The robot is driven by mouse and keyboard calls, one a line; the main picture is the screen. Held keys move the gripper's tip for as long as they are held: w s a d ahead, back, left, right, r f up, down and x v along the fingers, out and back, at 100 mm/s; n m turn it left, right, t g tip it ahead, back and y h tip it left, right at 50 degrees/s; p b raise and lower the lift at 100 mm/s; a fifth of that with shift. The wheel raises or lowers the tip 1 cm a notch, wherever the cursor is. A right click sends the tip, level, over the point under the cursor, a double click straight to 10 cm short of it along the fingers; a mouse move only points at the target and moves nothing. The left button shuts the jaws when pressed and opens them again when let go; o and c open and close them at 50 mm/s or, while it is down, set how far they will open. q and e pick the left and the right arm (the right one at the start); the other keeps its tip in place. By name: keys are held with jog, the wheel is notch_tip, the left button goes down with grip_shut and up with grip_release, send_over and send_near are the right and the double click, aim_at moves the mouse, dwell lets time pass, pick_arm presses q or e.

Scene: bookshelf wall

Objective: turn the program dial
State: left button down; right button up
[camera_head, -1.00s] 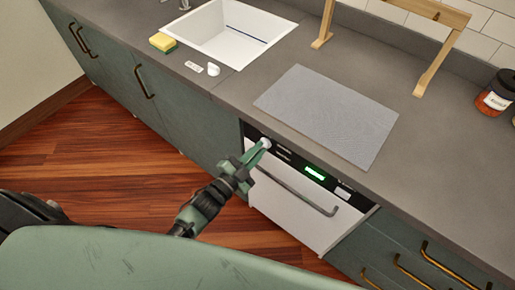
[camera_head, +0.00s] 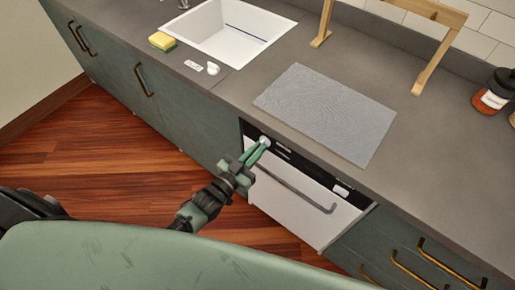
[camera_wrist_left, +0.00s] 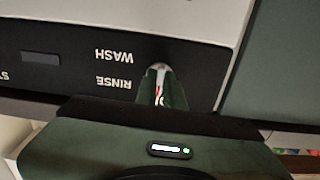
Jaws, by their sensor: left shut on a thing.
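The dishwasher (camera_head: 292,200) has a white door with a bar handle and a black control panel along its top edge. The program dial (camera_head: 265,140) is a small pale knob at the left end of that panel. My left gripper (camera_head: 260,147) is shut on the dial. In the left wrist view the green fingers (camera_wrist_left: 162,90) close around the dial, beside the words WASH and RINSE, which appear upside down. Most of the dial is hidden by the fingers. The panel's display area is dark. My right gripper is not in view.
A grey mat (camera_head: 325,112) lies on the counter above the dishwasher. A white sink (camera_head: 228,32), a yellow-green sponge (camera_head: 162,41), a wooden rack (camera_head: 440,50) and a jar (camera_head: 492,92) stand along the counter. The wooden floor (camera_head: 100,160) in front is clear.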

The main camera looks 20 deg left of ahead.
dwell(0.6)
pick_arm(q)
jog(key=c, duration=1.5)
grip_release()
jog(key=shift+s, duration=0.1)
jog(key=b+v, duration=0.1)
jog(key=v, duration=0.6)
jog(key=shift+s+a, duration=0.15)
jog(key=shift+s, duration=0.15)
